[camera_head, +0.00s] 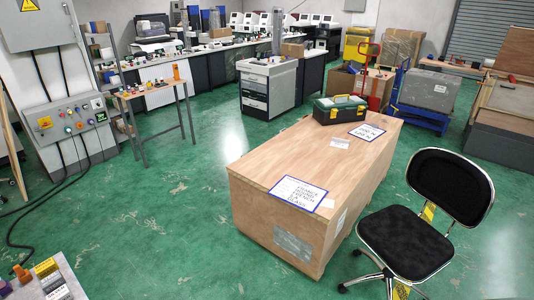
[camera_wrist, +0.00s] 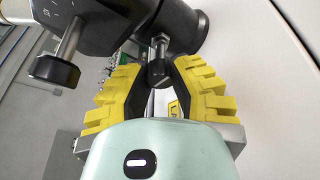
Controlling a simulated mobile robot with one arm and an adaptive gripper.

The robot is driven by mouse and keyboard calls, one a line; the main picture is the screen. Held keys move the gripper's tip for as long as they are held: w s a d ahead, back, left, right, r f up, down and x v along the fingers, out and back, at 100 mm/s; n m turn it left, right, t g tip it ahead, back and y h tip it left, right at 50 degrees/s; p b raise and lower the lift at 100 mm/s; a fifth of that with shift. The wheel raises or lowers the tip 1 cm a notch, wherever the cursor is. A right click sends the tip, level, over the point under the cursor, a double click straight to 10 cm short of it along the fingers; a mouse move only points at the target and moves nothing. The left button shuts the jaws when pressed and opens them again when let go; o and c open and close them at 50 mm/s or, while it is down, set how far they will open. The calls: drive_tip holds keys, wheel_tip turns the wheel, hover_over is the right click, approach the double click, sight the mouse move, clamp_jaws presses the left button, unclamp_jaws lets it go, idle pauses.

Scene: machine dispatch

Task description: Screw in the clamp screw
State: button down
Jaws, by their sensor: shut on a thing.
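In the wrist view, my gripper (camera_wrist: 159,78) has two yellow ribbed fingers with dark inner pads. They are shut on the black knob of a clamp screw (camera_wrist: 158,71). The screw's metal shank runs up from the knob toward a large black cylindrical machine part (camera_wrist: 158,18). I cannot tell how deep the shank sits in it. A second screw (camera_wrist: 62,58), with a metal shank and black knob, sticks out at the upper left, apart from my fingers. The head view shows neither my gripper nor the screws.
In the wrist view, a pale smooth panel (camera_wrist: 270,90) lies close on the right. The head view shows a wooden crate (camera_head: 290,165) with a green toolbox (camera_head: 340,109) on it, a black chair (camera_head: 410,240), workbenches behind and clear green floor.

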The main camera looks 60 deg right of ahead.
drive_tip(key=shift+w+m, duration=0.1)
drive_tip(key=shift+m, duration=0.3)
drive_tip(key=c, duration=1)
unclamp_jaws()
drive_tip(key=shift+d, duration=0.15)
drive_tip(key=v, duration=1.1)
drive_tip(key=shift+w+d, duration=0.25)
drive_tip(key=shift+d, duration=0.15)
